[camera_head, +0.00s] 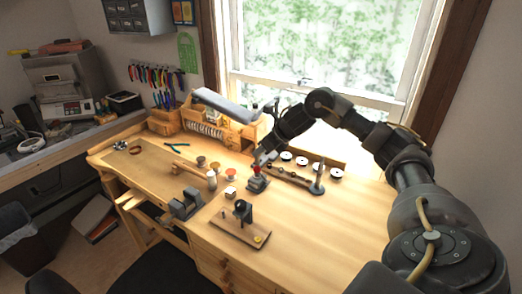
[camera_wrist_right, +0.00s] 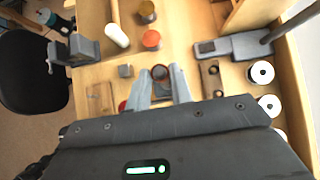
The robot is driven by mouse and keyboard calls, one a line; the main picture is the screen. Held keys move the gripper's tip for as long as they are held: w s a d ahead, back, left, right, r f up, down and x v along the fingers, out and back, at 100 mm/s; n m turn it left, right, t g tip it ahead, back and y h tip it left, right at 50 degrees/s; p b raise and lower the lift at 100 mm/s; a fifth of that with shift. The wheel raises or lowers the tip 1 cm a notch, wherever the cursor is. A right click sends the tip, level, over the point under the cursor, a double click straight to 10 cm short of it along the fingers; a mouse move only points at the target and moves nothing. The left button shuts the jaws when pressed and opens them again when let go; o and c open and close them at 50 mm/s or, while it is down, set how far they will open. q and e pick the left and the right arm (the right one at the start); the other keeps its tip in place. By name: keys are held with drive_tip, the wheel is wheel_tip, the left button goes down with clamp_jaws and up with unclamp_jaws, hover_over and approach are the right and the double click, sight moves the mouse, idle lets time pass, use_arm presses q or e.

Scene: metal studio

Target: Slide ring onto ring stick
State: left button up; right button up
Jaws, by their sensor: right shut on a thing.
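I cannot make the post out in the wrist view. My left gripper is not in view.
White spools (camera_head: 287,156) line the back. The bench's right front is clear.

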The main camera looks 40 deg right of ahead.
drive_tip(key=shift+r+p, duration=0.35)
drive_tip(key=shift+r, duration=0.3)
wheel_tip(320, 180, up, 3)
drive_tip(key=shift+f+p, duration=0.15)
drive_tip(key=shift+p, duration=1)
drive_tip(key=shift+a, duration=0.1)
